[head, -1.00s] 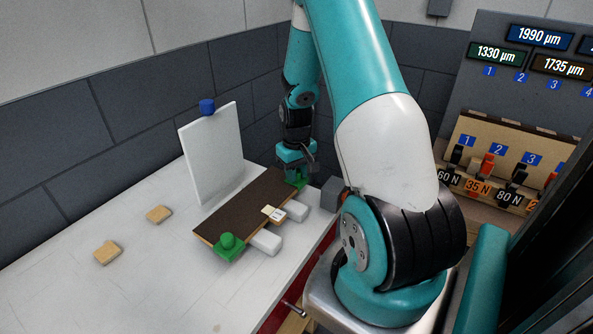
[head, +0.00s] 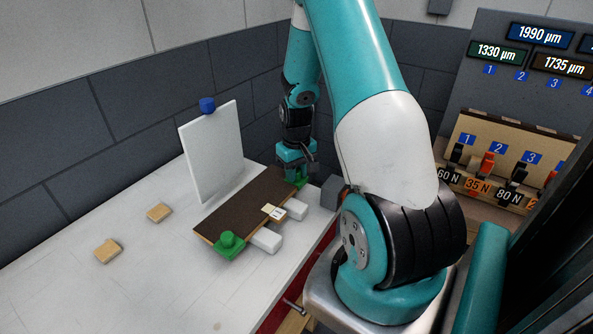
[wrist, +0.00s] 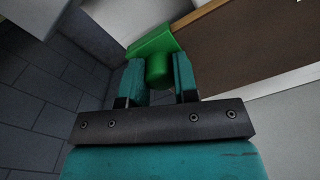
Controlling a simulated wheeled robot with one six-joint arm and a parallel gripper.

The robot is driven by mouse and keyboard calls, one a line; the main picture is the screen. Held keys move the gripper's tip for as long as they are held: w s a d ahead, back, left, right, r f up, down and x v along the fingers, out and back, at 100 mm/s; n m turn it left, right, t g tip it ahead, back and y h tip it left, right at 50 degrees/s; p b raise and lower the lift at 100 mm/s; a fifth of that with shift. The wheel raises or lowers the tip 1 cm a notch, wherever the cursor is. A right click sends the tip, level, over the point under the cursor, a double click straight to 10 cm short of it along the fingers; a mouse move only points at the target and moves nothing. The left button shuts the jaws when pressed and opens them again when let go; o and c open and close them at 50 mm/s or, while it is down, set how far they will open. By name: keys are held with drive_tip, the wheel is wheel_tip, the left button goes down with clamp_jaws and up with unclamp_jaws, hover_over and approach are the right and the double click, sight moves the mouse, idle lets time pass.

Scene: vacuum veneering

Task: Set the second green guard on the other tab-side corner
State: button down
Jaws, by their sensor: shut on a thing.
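A dark brown veneered panel (head: 245,201) lies on the white table beside an upright white board. One green guard (head: 229,244) sits on its near corner, at the lower left in the head view. My gripper (wrist: 159,80) is shut on the knob of the second green guard (wrist: 155,45), which is at the panel's far corner. That guard also shows partly in the head view (head: 301,179), below my gripper. In the wrist view it touches or overlaps the panel's corner; I cannot tell whether it is fully seated. A pale tab (head: 273,212) is on the panel's right edge.
The white board (head: 212,150) with a blue knob (head: 207,105) stands behind the panel. Two white blocks (head: 266,241) stick out at the panel's right edge. Two small wooden blocks (head: 108,251) lie at left. A grey block (head: 332,192) is right of my gripper. The table's left front is clear.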

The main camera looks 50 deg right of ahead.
drive_tip(key=c, duration=0.8)
unclamp_jaws()
drive_tip(key=shift+r, duration=0.1)
wheel_tip(320, 180, up, 17)
drive_tip(key=shift+r+b, duration=0.1)
drive_tip(key=shift+b, duration=0.75)
drive_tip(key=shift+a, duration=0.1)
